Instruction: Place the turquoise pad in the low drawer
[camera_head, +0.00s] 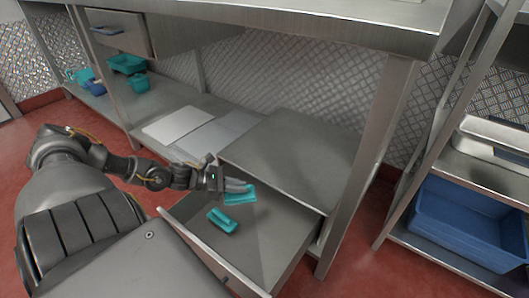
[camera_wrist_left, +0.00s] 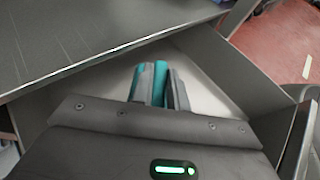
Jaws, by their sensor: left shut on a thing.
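The low drawer (camera_head: 262,246) is pulled open below the metal cabinet top and also shows in the left wrist view (camera_wrist_left: 200,62). My left gripper (camera_head: 236,187) is over the open drawer, near its back edge. It is shut on a turquoise pad (camera_head: 240,198), which also shows between the fingers in the left wrist view (camera_wrist_left: 160,82). A second turquoise piece (camera_head: 222,220) lies on the drawer floor, nearer the front left. The height of the held pad above the drawer floor is hard to tell. My right gripper is out of view.
The metal cabinet top (camera_head: 295,150) overhangs the drawer's back. White boards (camera_head: 178,125) lie on the low shelf to the left. Turquoise and blue containers (camera_head: 127,64) stand farther back. A table leg (camera_head: 350,200) and a blue crate (camera_head: 465,225) are to the right.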

